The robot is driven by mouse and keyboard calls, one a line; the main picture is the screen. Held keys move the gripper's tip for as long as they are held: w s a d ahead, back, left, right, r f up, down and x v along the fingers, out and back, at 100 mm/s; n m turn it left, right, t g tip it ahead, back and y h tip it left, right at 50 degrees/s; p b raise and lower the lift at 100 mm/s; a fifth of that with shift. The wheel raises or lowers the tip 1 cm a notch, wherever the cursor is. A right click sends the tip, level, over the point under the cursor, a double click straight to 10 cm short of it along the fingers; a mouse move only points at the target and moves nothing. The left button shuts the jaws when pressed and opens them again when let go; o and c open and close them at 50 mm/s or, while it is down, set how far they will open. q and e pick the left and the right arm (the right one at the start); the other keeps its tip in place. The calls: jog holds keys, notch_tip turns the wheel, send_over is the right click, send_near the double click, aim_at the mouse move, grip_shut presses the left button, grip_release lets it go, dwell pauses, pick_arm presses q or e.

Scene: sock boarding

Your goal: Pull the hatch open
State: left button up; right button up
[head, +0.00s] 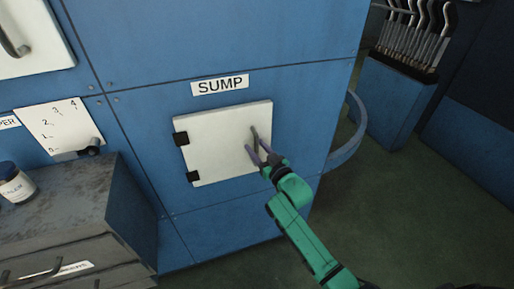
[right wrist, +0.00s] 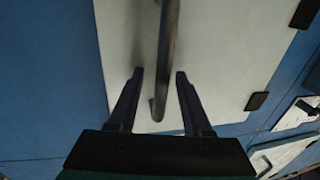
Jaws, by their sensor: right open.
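The hatch (head: 215,145) is a white square door under a "SUMP" label (head: 220,85) on a blue cabinet. It lies flush in the panel and looks closed, with black hinges (head: 181,138) on its left edge. Its dark bar handle (head: 255,138) is near the right edge. My right gripper (head: 256,150) is open at the handle's lower part. In the right wrist view the handle (right wrist: 166,60) runs between the two open fingers (right wrist: 159,75), with a gap visible on each side. My left gripper is not in view.
A grey drawer cabinet (head: 75,205) stands at the lower left with a small jar (head: 15,183) on it. A dial plate (head: 55,125) and another white door (head: 30,45) are on the left. A curved blue rail (head: 350,135) is at the right. The green floor is open at the lower right.

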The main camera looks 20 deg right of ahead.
jog(key=shift+a, duration=0.1)
jog(key=c, duration=0.4)
jog(key=shift+s, duration=0.1)
grip_shut()
dwell(0.8)
